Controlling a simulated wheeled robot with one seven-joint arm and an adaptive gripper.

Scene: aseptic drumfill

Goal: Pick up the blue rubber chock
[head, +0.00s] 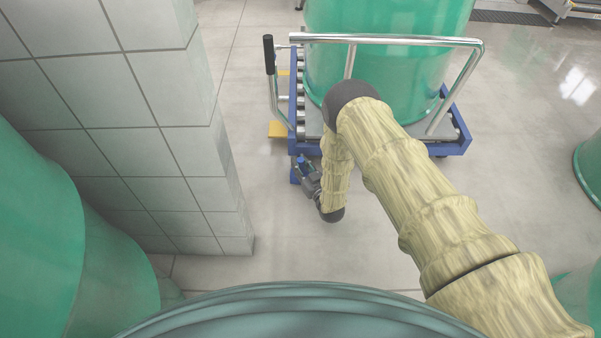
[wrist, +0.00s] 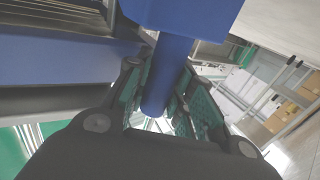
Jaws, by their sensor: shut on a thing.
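The blue rubber chock (wrist: 172,65) shows in the wrist view as a smooth round blue grip below a wider blue block at the top edge. My gripper (wrist: 160,98) is shut on the round part, with a green ribbed pad on either side of it. In the head view my gripper (head: 304,170) is low, beside the near left corner of the blue trolley (head: 292,95). Small blue parts of the chock (head: 295,178) show beside the fingers there. The fingers and my arm hide much of it. I cannot tell whether the chock touches the floor.
The trolley carries a large green drum (head: 385,75) and has a chrome handrail (head: 400,40). A tiled pillar (head: 150,110) stands at the left, with green drums (head: 35,240) nearer me. A yellow piece (head: 278,129) sits beside the trolley.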

